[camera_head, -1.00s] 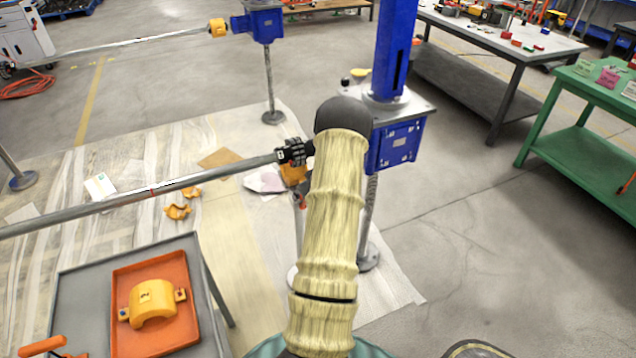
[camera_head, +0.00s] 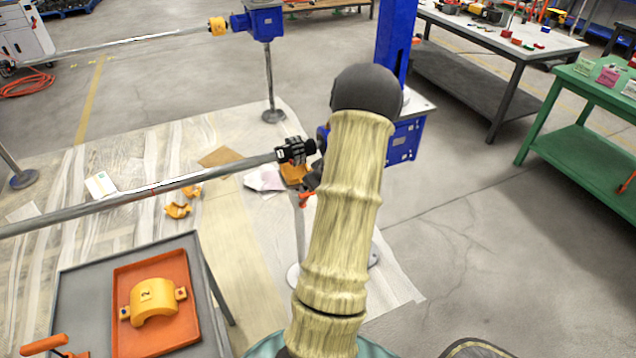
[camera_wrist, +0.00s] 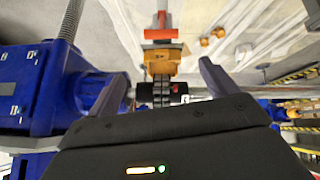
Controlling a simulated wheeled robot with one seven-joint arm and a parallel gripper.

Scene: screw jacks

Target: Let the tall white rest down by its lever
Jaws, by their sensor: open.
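The pale upright post (camera_head: 300,235) with a round pale foot appears to be the tall white rest. An orange-yellow head (camera_head: 294,173) sits under the long shaft near its black coupling (camera_head: 296,151). A small red-orange lever (camera_head: 306,199) shows just below the head, left of my arm. In the wrist view an orange-red handle (camera_wrist: 160,34) stands beyond the yellow head (camera_wrist: 162,58). My gripper (camera_wrist: 158,76) is open, its fingers spread either side of the coupling and head, holding nothing. My arm mostly hides the gripper in the head view.
The long grey shaft (camera_head: 150,190) runs left from the coupling. A blue machine column (camera_head: 395,50) stands behind my arm; its blue housing (camera_wrist: 35,90) is close left in the wrist view. A grey table (camera_head: 75,275) holds an orange tray with a yellow clamp. Floor at right is clear.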

